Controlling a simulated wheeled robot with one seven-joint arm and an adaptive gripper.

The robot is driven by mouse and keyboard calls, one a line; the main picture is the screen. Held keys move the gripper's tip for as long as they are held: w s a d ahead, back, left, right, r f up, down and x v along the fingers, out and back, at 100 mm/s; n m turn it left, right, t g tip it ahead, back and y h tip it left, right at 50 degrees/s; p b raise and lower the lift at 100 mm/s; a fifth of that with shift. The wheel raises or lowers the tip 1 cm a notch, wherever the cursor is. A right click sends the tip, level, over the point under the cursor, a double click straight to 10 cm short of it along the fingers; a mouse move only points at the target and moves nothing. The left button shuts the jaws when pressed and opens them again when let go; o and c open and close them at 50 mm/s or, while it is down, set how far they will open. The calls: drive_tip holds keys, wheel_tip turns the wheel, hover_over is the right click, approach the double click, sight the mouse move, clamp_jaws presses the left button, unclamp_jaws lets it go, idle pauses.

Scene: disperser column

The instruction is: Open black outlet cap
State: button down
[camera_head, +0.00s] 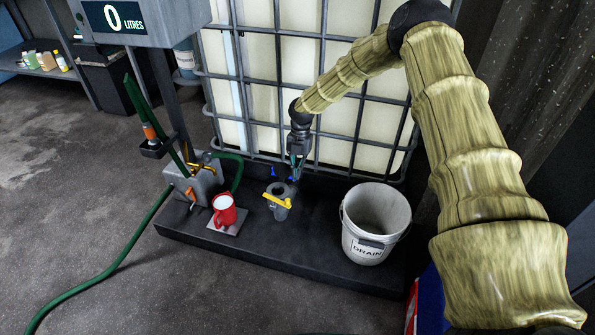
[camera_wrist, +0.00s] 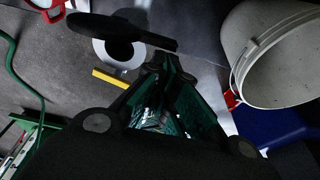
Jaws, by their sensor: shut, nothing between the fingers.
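In the head view, a grey outlet (camera_head: 278,212) with a dark round opening and a yellow handle (camera_head: 277,201) stands on the black platform. My gripper (camera_head: 296,178) hangs pointing down, just above and to the right of it. In the wrist view, the outlet's pale ring (camera_wrist: 100,50) and yellow handle (camera_wrist: 110,79) lie left of my gripper (camera_wrist: 168,66), whose fingers are shut and empty. A long flat black piece (camera_wrist: 95,25) crosses over the ring towards the fingertips. It may be the black cap; whether it touches the fingers I cannot tell.
A white bucket marked DRAIN (camera_head: 373,225) stands to the right. A caged white tank (camera_head: 290,90) rises behind.

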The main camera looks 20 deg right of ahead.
drive_tip(key=w+d+r+p, duration=0.3)
drive_tip(key=w+r+p, duration=0.1)
drive_tip(key=r, duration=0.5)
drive_tip(key=shift+d, duration=0.15)
